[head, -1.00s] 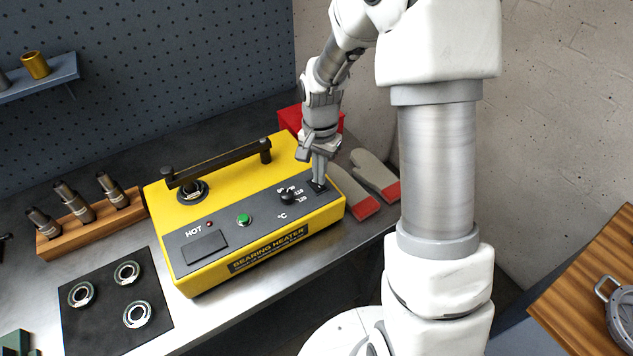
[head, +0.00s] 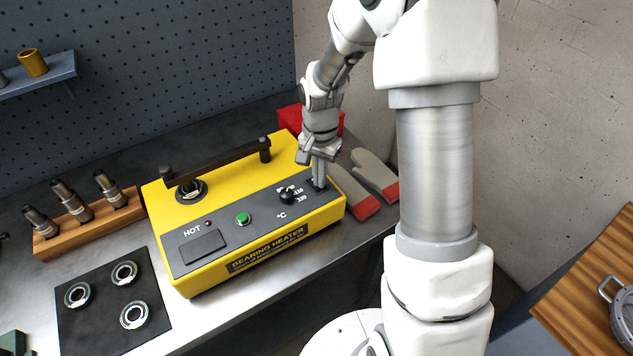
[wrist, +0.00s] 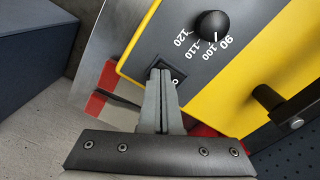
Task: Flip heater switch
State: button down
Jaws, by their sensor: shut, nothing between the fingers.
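The yellow bearing heater (head: 248,259) stands on the bench with a dark grey front panel. Its black rocker switch (wrist: 174,76) sits at the panel's right end and shows beside the fingertips in the wrist view. My gripper (head: 319,186) is shut and empty, pointing down at the switch; its fingertips (wrist: 161,72) are at the switch and partly cover it. Whether they touch it, and which way the rocker is tipped, I cannot tell. A black temperature knob (wrist: 212,25) is beside the switch. A green button (head: 243,219) and a small red lamp (head: 208,223) are farther left.
A black handle bar (head: 215,164) stands above the heater's back. Gloves (head: 373,171) with red cuffs and a red box (head: 290,117) lie to the right. A wooden rack (head: 92,225) and a black mat (head: 103,335) with bearings are at left.

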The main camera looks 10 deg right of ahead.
jog(key=shift+f, duration=0.25)
jog(key=shift+r, duration=0.15)
jog(key=shift+r+p, duration=2.25)
jog(key=shift+r, duration=1.15)
